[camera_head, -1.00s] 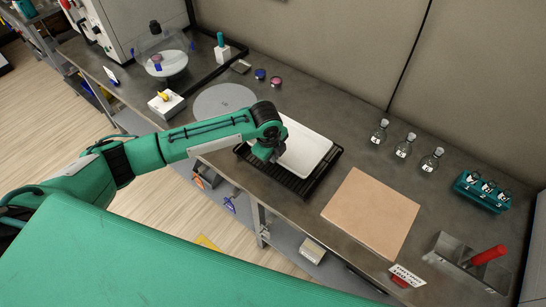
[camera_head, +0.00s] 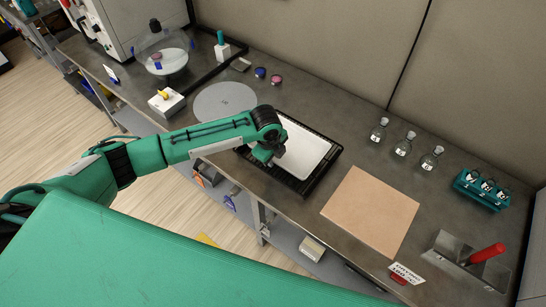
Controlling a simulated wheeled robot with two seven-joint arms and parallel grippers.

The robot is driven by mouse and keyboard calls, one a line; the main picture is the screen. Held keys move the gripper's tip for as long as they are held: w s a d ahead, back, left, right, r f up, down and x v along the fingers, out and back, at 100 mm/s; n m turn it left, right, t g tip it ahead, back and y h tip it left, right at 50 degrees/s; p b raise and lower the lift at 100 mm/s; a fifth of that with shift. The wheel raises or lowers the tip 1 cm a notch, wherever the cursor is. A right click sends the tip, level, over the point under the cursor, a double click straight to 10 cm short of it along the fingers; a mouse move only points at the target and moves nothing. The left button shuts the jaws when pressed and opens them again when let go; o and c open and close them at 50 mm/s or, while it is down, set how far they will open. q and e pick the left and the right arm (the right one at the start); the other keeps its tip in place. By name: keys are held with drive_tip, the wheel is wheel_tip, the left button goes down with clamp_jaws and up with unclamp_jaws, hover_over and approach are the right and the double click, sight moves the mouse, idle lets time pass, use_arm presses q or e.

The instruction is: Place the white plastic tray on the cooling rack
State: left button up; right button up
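The white plastic tray (camera_head: 308,150) lies flat on the black cooling rack (camera_head: 294,184), in the middle of the bench. The rack's dark slats show along the tray's near and right edges. My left gripper (camera_head: 275,158) is at the tray's left end, pointing down, close to its edge. Its fingers are small and partly hidden by the wrist, so I cannot tell whether they hold the tray's rim or are apart from it. The tray's left end is partly hidden behind my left arm. My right gripper is not in view.
A tan square board (camera_head: 371,212) lies right of the rack, with several flasks (camera_head: 403,146) behind it. A grey round disc (camera_head: 224,103) lies to the left. A dustpan-like metal tool with a red handle (camera_head: 488,254) is at the far right. The bench's front edge runs close below the rack.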

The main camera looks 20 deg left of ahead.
use_arm(q)
wheel_tip(320, 180, up, 12)
drive_tip(key=s+b, duration=0.1)
drive_tip(key=shift+s+a+f+b, duration=0.2)
drive_tip(key=shift+s+a+b, duration=0.15)
drive_tip(key=shift+s+b, duration=0.05)
